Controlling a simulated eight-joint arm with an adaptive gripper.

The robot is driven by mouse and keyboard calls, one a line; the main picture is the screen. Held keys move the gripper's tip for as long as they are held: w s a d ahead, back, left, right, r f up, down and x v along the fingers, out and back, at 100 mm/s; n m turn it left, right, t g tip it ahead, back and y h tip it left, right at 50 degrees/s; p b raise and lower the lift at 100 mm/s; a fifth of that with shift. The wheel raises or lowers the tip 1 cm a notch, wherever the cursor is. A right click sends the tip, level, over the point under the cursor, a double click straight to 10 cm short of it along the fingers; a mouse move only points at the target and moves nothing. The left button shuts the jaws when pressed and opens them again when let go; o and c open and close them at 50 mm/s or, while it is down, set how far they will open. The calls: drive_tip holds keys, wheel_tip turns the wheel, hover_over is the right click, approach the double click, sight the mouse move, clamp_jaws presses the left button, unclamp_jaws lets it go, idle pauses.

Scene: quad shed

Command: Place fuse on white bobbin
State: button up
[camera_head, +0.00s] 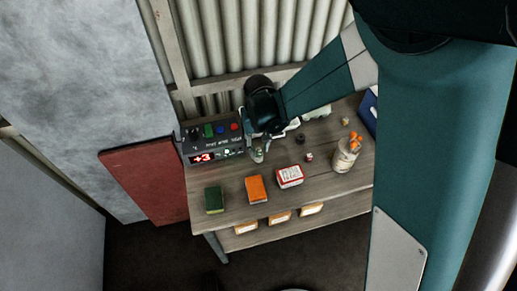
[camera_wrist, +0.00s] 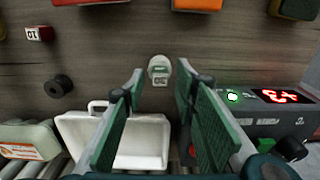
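A small pale piece (camera_wrist: 160,70) with a rounded top and a dark-marked label stands on the bench. In the head view it is the pale piece (camera_head: 257,156) below my gripper (camera_head: 257,143); I cannot tell whether it is the white bobbin or a fuse. In the wrist view my gripper (camera_wrist: 160,73) is open, with the piece showing between its fingertips and nothing visibly held. A small red piece with a white "10" label (camera_wrist: 40,33), possibly the fuse, lies apart; it also shows in the head view (camera_head: 309,157). A black ring-like bobbin (camera_wrist: 60,86) lies near it.
A control box (camera_head: 213,141) with a red display stands close beside my gripper. A white tray (camera_wrist: 145,141) lies toward the wall. An orange block (camera_head: 256,189), a green block (camera_head: 214,200), a red-and-white box (camera_head: 289,176) and a jar (camera_head: 345,155) stand along the front.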

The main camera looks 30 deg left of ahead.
sight(260, 150)
wheel_tip(260, 150, up, 10)
drive_tip(key=p, duration=0.1)
drive_tip(key=shift+r, duration=0.15)
idle(0.9)
drive_tip(key=w+d+r+m+t, duration=0.1)
drive_tip(key=d+r, duration=0.4)
drive_tip(key=d, duration=0.4)
drive_tip(key=w+d+r+m+t+y, duration=0.1)
drive_tip(key=w+d+r+m, duration=0.1)
drive_tip(key=d+r, duration=0.5)
drive_tip(key=w+d+r+m+t, duration=0.1)
drive_tip(key=d+r, duration=0.2)
drive_tip(key=d, duration=0.8)
drive_tip(key=s+d+r+m+t, duration=0.1)
drive_tip(key=s+d, duration=0.3)
drive_tip(key=d, duration=0.4)
drive_tip(key=s+d+r+m+t, duration=0.1)
drive_tip(key=s+d, duration=0.3)
drive_tip(key=d, duration=0.5)
drive_tip(key=s+d+r+m+t+h, duration=0.1)
drive_tip(key=s+d+r+m+t, duration=0.1)
drive_tip(key=d, duration=0.7)
drive_tip(key=shift+s+r+m, duration=0.15)
drive_tip(key=shift+s+m, duration=0.35)
drive_tip(key=shift+s, duration=0.4)
